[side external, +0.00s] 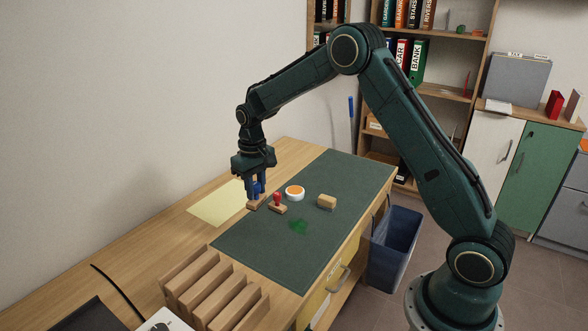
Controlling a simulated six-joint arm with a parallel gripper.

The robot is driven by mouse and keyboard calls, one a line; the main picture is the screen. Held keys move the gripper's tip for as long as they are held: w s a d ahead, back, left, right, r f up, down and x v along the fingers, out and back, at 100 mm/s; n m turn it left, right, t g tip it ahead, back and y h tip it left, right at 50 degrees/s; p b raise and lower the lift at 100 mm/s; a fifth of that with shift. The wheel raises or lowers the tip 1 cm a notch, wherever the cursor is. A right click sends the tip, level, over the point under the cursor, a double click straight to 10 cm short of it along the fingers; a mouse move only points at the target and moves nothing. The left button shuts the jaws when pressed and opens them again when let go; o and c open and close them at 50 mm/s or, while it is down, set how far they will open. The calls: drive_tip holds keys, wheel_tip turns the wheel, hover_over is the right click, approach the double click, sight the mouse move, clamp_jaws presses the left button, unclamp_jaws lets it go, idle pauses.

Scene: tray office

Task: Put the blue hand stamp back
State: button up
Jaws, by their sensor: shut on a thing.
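The blue hand stamp (257,188) has a blue handle and a wooden base. My gripper (257,182) points down and is shut on its handle, at the left edge of the dark green mat (340,175). The fingers partly hide the handle. I cannot tell whether the stamp's base touches the surface. A red-handled stamp (277,204) with a wooden base stands upright on the mat, just right of the blue one.
A round white dish with orange inside (295,192), a tan block (326,202) and a green smear (299,226) are on the mat. Yellow paper (213,207) lies left. A slotted wooden rack (212,292) stands in front. A blue bin (394,245) stands right of the desk.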

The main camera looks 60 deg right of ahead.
drive_tip(key=shift+w+d+r+m, duration=0.7)
drive_tip(key=shift+w+d+r, duration=2.15)
drive_tip(key=shift+d, duration=1.1)
wheel_tip(320, 180, down, 16)
drive_tip(key=shift+s+r, duration=0.15)
drive_tip(key=shift+r, duration=0.1)
drive_tip(key=shift+f, duration=2.15)
drive_tip(key=shift+f, duration=0.15)
drive_tip(key=o, duration=0.9)
